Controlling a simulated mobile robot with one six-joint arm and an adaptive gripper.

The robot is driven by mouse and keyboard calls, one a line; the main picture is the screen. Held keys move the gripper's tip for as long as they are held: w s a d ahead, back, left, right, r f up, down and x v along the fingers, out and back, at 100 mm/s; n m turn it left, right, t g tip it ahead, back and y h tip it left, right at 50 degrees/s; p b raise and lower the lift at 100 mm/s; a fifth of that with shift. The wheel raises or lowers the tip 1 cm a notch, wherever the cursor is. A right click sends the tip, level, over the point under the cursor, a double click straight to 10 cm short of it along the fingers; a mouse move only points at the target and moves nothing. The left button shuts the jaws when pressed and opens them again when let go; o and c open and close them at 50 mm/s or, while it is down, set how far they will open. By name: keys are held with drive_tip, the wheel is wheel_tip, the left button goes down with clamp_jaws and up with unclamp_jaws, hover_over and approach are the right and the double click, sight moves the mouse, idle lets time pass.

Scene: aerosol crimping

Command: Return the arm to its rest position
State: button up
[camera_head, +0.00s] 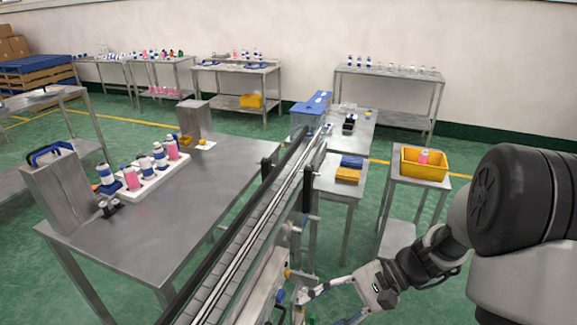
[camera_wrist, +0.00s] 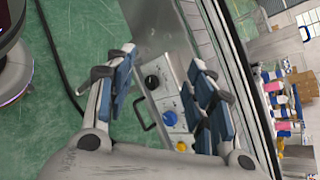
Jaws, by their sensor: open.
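My gripper (camera_wrist: 160,105) is open in the wrist view, with its blue-padded fingers spread apart and nothing between them. Beyond the fingers is a grey control panel (camera_wrist: 165,95) with a black knob, a blue knob and a yellow knob. In the head view my arm reaches down at the lower right. My gripper (camera_head: 315,297) there is low, beside the conveyor's (camera_head: 240,245) right side, partly cut off by the frame's bottom edge. I cannot tell from these views whether it touches the panel.
A steel table (camera_head: 215,165) left of the conveyor holds a white tray (camera_head: 155,182) of pink and blue-white cans. A yellow bin (camera_head: 410,168) with a pink can stands on a small table at right. Green floor (camera_wrist: 65,120) is open left of the gripper in the wrist view.

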drive_tip(key=s+d+r+n+t+h, duration=0.6)
drive_tip(key=s+d+r+n+h, duration=0.1)
drive_tip(key=s+r+h, duration=0.4)
drive_tip(key=shift+s+d+r+n+t+h, duration=0.2)
drive_tip(key=shift+s+r+n+t+h, duration=0.2)
drive_tip(key=shift+s+r+n, duration=0.45)
